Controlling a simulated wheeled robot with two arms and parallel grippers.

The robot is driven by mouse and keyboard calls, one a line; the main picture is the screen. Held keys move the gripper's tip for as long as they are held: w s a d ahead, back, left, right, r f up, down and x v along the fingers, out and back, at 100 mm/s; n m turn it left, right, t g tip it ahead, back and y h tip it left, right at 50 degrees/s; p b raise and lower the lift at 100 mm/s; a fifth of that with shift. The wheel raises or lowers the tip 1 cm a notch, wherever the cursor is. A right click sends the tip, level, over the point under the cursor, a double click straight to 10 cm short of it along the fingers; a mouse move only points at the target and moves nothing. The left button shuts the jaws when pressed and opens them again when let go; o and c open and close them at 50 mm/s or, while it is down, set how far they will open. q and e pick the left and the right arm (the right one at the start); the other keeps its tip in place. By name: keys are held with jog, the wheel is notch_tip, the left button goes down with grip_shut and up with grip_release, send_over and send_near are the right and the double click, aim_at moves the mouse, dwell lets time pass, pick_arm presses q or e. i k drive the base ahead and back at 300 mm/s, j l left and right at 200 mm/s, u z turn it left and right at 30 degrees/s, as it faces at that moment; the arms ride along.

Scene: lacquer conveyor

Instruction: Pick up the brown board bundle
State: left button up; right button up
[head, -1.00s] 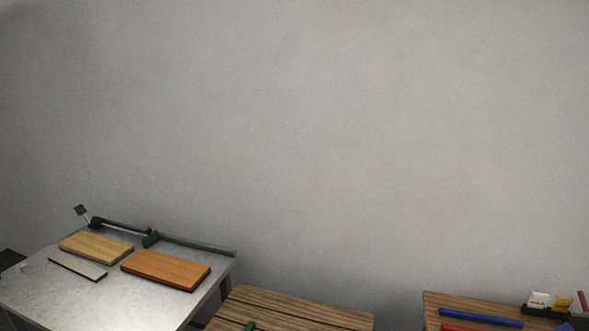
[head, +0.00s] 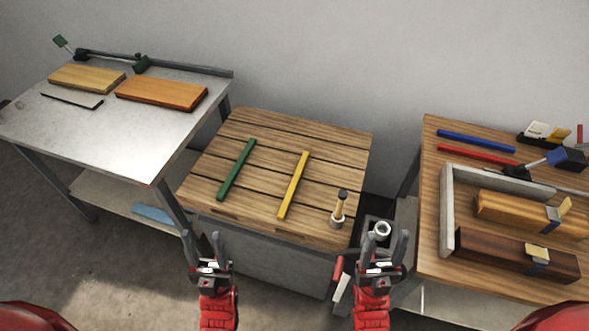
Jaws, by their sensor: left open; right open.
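A dark brown board bundle (head: 497,253) lies on the right wooden table, at the front of a grey L-shaped frame (head: 447,215). A band with a pale tag (head: 537,251) wraps it near its right end. A lighter orange-brown bundle (head: 507,213) with a similar tag lies just behind it. My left gripper (head: 206,243) is open and empty in front of the middle slatted table. My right gripper (head: 388,245) is open and empty, left of the right table and apart from the dark bundle.
The slatted table (head: 265,190) holds a green bar (head: 237,168), a yellow bar (head: 293,184) and a small brush-like tool (head: 338,210). The metal table (head: 120,140) at left carries two boards. Blue (head: 477,141) and red (head: 478,154) bars lie at the right table's back.

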aim_at(472, 245)
jog(key=z, duration=1.85)
jog(key=u, duration=1.95)
jog(key=z, duration=1.9)
